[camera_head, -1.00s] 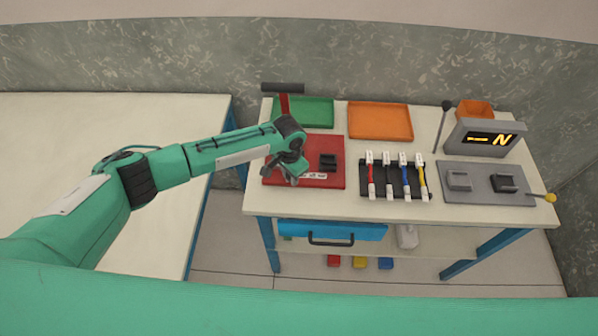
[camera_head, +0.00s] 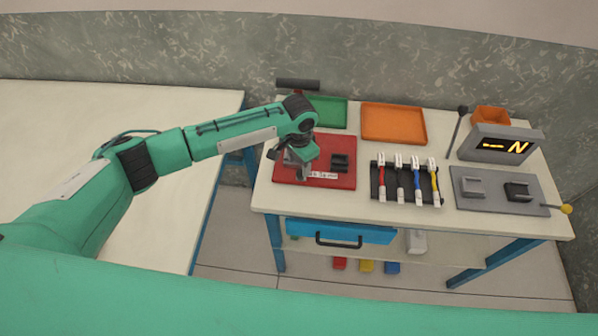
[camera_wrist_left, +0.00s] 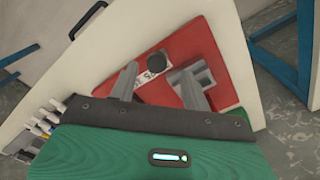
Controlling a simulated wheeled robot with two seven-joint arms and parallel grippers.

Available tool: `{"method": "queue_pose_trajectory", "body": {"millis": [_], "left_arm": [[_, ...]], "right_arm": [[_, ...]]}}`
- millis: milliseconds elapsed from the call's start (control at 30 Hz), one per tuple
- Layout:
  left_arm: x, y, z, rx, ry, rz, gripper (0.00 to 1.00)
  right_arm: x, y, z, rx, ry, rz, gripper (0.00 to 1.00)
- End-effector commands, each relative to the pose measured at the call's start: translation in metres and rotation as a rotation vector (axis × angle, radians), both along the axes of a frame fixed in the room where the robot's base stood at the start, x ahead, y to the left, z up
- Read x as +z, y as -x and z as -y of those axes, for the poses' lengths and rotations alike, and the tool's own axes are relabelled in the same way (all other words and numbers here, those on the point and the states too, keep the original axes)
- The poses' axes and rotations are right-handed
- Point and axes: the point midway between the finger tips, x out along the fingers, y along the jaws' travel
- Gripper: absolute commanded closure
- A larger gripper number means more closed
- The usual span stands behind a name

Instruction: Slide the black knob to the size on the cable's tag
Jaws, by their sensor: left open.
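The black knob (camera_wrist_left: 157,62) shows in the left wrist view as a round dark cap beside a white scale strip on the red plate (camera_wrist_left: 195,35). My left gripper (camera_head: 301,174) is over the left part of the red plate. In the wrist view its two fingers (camera_wrist_left: 158,88) are apart, with the knob beyond and between them, not gripped. Several cables (camera_head: 400,185) in red, black, blue and yellow have white tags too small to read. My right gripper is not in view.
Green (camera_head: 330,112) and orange (camera_head: 393,124) trays lie behind.

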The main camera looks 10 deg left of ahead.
Motion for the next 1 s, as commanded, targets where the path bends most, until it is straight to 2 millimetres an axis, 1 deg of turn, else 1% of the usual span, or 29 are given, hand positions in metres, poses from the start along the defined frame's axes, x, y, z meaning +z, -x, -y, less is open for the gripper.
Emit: {"method": "queue_pose_trajectory", "body": {"millis": [33,200,300,400,567,1000], "left_arm": [[0.01,-0.001,0.0,0.0,0.002,0.004,0.52],[0.047,-0.001,0.0,-0.001,0.001,0.003,0.52],[0.063,-0.001,-0.001,0.001,0.0,0.001,0.52],[0.073,0.0,-0.001,0.001,-0.001,0.001,0.52],[0.081,0.0,-0.002,0.001,-0.001,0.001,0.52],[0.081,0.0,-0.001,0.001,-0.001,0.0,0.52]], "right_arm": [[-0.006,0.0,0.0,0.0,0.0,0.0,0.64],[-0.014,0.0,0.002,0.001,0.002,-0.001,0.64],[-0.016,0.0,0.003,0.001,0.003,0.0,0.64],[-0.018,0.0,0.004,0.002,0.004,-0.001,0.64],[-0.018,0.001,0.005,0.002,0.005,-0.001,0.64],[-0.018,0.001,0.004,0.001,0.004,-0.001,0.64]]}}
